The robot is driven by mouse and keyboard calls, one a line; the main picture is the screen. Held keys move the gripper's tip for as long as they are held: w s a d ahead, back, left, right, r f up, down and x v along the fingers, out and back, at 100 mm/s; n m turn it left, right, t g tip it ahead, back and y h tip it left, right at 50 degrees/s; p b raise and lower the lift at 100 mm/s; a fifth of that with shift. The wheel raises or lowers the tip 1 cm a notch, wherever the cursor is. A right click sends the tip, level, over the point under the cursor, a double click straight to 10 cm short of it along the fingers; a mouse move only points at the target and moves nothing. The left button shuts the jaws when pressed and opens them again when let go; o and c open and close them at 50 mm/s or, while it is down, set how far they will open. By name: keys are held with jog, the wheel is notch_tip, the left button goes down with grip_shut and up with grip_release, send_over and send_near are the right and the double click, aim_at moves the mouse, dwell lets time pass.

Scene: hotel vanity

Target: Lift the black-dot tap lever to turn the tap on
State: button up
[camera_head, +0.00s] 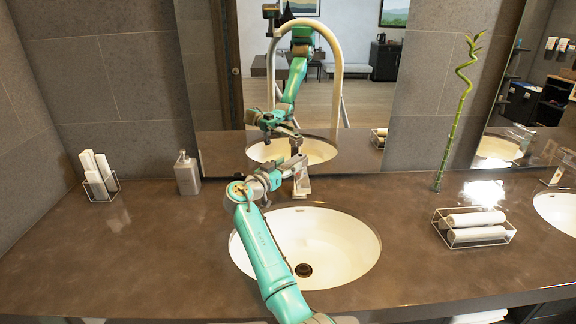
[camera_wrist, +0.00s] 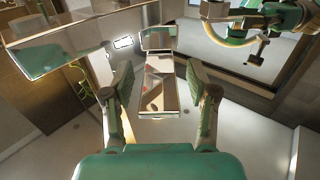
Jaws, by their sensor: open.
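The chrome tap (camera_head: 301,186) stands behind the left sink, against the mirror. In the wrist view its flat, shiny rectangular top (camera_wrist: 161,88) lies between my two fingers, with gaps on both sides. My gripper (camera_head: 287,166) is at the upper part of the tap in the head view. In the wrist view my gripper (camera_wrist: 162,84) is open and empty, one finger to each side of the tap. My gripper partly hides the tap in the head view. I cannot make out a black dot or which part is the lever.
The white left sink (camera_head: 340,245) lies under my arm. A soap bottle (camera_head: 187,173) and a rack of rolled towels (camera_head: 98,176) stand to the left. A towel tray (camera_head: 477,228), a bamboo stalk (camera_head: 452,130) and a second sink (camera_head: 560,207) are to the right. The mirror (camera_head: 220,150) is close behind the tap.

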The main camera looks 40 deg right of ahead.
jog(key=shift+d, duration=0.15)
jog(key=shift+c, duration=0.2)
grip_shut()
